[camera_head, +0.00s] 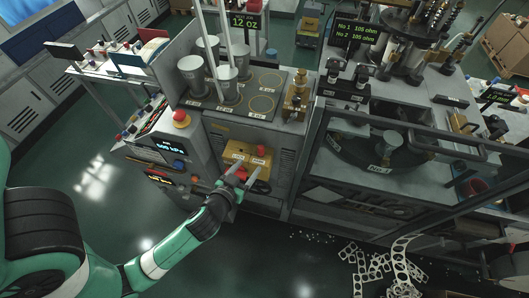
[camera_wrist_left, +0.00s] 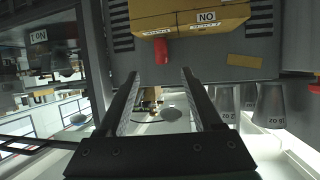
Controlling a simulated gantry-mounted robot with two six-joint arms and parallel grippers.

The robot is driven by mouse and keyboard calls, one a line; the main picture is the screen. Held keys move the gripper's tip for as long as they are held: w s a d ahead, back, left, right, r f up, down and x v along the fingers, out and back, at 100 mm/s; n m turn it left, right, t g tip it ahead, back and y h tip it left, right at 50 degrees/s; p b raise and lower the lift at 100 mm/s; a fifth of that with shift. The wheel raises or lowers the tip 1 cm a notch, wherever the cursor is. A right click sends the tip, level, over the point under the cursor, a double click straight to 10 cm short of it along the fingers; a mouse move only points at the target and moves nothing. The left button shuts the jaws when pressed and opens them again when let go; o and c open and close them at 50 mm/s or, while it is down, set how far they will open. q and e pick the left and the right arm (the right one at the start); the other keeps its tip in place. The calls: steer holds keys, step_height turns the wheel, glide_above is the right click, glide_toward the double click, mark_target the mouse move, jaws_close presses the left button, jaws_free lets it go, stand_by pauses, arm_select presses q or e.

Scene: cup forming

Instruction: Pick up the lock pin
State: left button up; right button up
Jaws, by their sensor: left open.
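A yellow box (camera_head: 247,157) with white labels sits in a recess on the front of the machine. In the left wrist view a red cylinder (camera_wrist_left: 161,51) shows at the edge of the yellow box (camera_wrist_left: 190,14), which has a "NO" label, beyond the fingertips. My left gripper (camera_head: 243,173) is open and empty in front of the box; it also shows in the left wrist view (camera_wrist_left: 160,75). My right gripper is not in view.
Metal cups (camera_head: 193,75) stand stacked on the machine top, between upright rods. A red button (camera_head: 181,118) tops the control panel to the left. A fenced turntable machine (camera_head: 375,150) is to the right. Punched sheet scrap (camera_head: 380,265) lies on the otherwise open green floor.

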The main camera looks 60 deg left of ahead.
mark_target(259, 150)
arm_select(q)
steer(key=p+x, duration=0.1)
steer(key=x, duration=0.5)
steer(key=shift+w+a, duration=0.25)
steer(key=x, duration=0.5)
steer(key=shift+a+r+p, duration=0.15)
steer(key=shift+a+p, duration=0.1)
steer(key=shift+p, duration=0.15)
jaws_close()
